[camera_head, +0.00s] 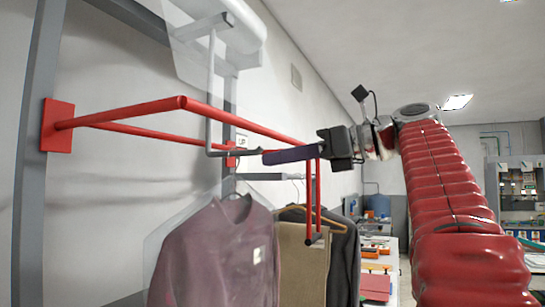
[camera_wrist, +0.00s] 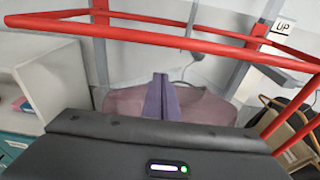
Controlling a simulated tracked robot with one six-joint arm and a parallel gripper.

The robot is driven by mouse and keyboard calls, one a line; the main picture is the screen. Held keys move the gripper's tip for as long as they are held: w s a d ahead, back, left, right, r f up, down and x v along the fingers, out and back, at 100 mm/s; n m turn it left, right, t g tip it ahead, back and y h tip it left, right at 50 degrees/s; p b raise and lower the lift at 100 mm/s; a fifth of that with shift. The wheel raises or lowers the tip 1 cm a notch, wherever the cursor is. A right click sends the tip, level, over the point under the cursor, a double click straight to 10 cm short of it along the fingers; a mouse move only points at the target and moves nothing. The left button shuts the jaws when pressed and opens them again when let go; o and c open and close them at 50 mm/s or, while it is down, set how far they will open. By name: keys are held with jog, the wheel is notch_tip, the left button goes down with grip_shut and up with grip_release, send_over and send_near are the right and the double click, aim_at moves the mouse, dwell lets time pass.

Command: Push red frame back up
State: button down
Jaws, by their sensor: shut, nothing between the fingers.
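The red frame (camera_head: 240,125) is a tubular frame fixed to the wall by red plates. It reaches out into the room, with red tubes hanging down at its right end. In the wrist view, its long red rail (camera_wrist: 170,41) crosses the picture above my fingertips. My gripper (camera_head: 266,157) has purple fingers, shut together and empty, pointing left near the frame's right end. In the wrist view, the shut fingers (camera_wrist: 160,76) show below the rail, with a visible gap in the picture. I cannot tell whether any finger or gripper part touches the frame.
A grey bent rod (camera_head: 211,95) hangs from a clear-covered unit and ends close to my fingertips in the picture. A mauve shirt (camera_head: 215,255) and other garments hang below. An "UP" sign (camera_wrist: 283,26) is on the wall. A table with items stands right of the garments.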

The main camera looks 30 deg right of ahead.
jog(key=v, duration=0.8)
jog(key=c, duration=2.5)
grip_release()
jog(key=shift+s, duration=0.1)
